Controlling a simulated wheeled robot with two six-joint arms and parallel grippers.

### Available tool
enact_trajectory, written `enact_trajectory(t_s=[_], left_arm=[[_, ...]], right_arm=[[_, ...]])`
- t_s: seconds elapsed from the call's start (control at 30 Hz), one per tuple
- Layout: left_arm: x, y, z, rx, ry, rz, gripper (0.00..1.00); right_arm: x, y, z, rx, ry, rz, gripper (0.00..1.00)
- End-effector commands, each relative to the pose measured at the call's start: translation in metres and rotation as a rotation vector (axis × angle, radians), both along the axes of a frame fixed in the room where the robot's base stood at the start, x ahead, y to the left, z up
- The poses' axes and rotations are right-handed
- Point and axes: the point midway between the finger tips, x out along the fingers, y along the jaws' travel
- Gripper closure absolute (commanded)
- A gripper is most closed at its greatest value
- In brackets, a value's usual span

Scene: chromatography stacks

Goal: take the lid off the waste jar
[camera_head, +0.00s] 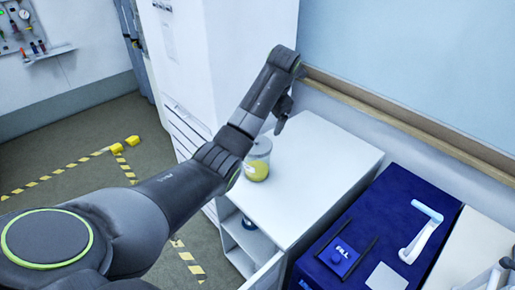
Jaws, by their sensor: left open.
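The waste jar (257,170) is clear with yellow contents and stands on the white cabinet top. My left forearm crosses in front of its left side and hides part of it. The jar's top looks pale, and I cannot tell the lid's edge clearly. My left gripper (282,115) points down above and slightly to the right of the jar, apart from it as far as I can see. It is open, and I see nothing held in it. My right gripper is not in view.
The white cabinet top (310,170) is otherwise clear, with a wall rail (400,118) behind it. A tall white cabinet (245,50) stands at the back left. A dark blue unit (380,215) with a white handle (421,232) stands to the right.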

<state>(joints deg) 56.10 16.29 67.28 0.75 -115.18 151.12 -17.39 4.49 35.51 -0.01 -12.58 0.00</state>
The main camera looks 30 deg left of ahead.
Motion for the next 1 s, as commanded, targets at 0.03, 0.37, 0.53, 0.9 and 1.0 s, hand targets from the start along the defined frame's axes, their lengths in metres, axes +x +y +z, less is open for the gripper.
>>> enact_trajectory(t_s=[0.03, 0.37, 0.53, 0.9, 1.0], left_arm=[[0.001, 0.001, -0.010, 0.000, 0.000, 0.000, 0.12], [0.005, 0.010, -0.042, 0.000, 0.003, 0.001, 0.12], [0.010, 0.019, -0.069, 0.000, 0.006, 0.001, 0.12], [0.016, 0.026, -0.101, 0.000, 0.001, 0.000, 0.12], [0.017, 0.028, -0.111, -0.001, 0.005, 0.001, 0.12]], right_arm=[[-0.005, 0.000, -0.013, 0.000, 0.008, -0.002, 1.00], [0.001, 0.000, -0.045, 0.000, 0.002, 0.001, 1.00], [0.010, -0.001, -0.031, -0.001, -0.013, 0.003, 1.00], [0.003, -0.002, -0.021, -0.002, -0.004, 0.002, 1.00], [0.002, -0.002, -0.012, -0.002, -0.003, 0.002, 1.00]])
